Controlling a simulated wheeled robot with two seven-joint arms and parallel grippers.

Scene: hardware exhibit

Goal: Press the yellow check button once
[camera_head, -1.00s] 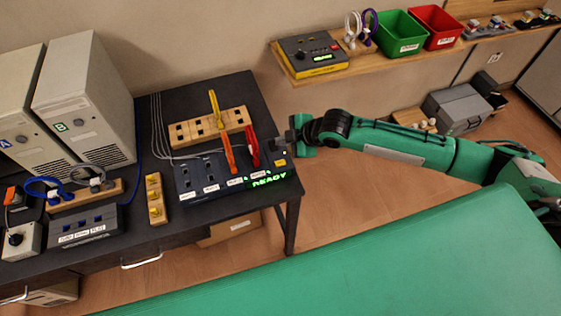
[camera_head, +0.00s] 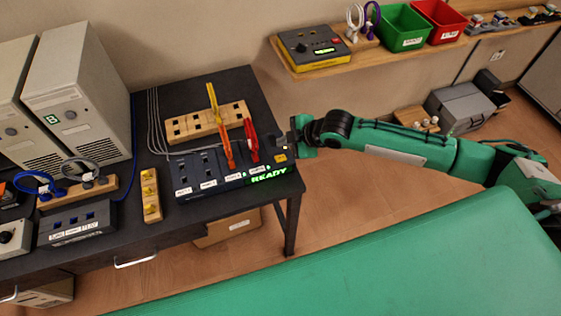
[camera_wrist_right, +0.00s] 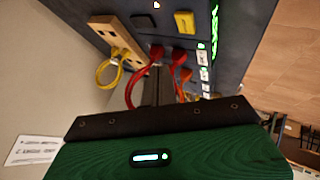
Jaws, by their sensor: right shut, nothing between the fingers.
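The dark panel (camera_head: 208,184) lies on the black table with a green lit READY sign. The yellow check button (camera_head: 281,157) is at its right end, and it also shows in the wrist view (camera_wrist_right: 184,22). My right gripper (camera_head: 284,142) is just behind the button in the head view, over the panel's right end. In the wrist view its shut, empty fingers (camera_wrist_right: 157,88) reach toward the panel, with the button beyond their tips. I see no contact with the button. My left gripper is not in view.
Red and orange cable plugs (camera_head: 250,142) stand in the panel close left of my right gripper. A wooden socket block (camera_head: 190,128) lies behind. Pale computer towers (camera_head: 80,95) stand at left. A wall shelf (camera_head: 375,50) holds another device and bins.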

